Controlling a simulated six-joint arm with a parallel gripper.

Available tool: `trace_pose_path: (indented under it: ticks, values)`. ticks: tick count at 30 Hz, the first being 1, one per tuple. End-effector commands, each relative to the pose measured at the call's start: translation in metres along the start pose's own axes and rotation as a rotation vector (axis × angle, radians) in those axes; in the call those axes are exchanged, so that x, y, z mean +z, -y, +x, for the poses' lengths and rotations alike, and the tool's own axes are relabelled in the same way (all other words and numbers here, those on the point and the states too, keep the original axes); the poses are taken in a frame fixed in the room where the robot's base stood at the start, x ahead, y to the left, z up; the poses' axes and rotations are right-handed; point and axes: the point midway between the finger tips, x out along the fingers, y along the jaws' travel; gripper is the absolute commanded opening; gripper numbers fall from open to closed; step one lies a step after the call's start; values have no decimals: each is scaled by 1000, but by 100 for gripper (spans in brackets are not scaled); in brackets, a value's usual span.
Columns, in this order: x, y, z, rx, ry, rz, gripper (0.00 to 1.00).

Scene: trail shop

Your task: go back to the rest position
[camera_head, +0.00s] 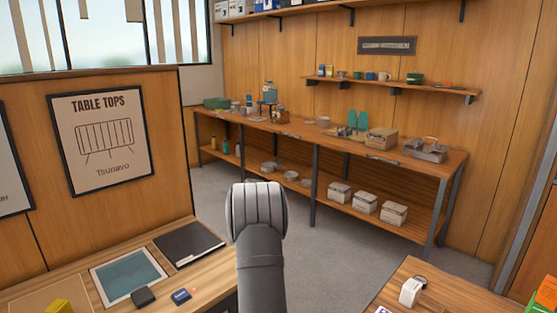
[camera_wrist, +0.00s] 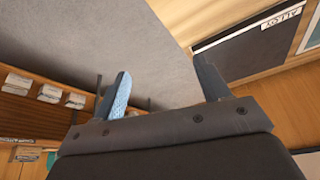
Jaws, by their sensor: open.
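My gripper (camera_wrist: 163,90) shows in the wrist view, with its two fingers well apart and nothing between them. Grey floor shows behind the fingers, and the picture there is strongly tilted. In the head view my grey arm rises in the middle of the picture, between the left table (camera_head: 215,268) and the right table (camera_head: 440,275). The gripper itself cannot be made out in the head view.
The left table bears a dark mat (camera_head: 188,243), a teal-topped tray (camera_head: 128,275), a dark block (camera_head: 143,297) and a blue item (camera_head: 180,296). A long wall bench (camera_head: 310,143) holds goods. Floor between is clear.

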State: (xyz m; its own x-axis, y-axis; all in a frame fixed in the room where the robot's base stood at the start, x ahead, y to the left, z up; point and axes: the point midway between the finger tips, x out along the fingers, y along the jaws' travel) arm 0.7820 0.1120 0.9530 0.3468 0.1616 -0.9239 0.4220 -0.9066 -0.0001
Motion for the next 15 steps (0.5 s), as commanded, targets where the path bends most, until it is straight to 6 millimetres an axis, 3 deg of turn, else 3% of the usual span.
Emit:
trace_pose_path:
  ticks: [6, 15]
  values:
    - [12, -44, -5, 24, -1, 57, 69]
    - [27, -92, -11, 50, -1, 120, 69]
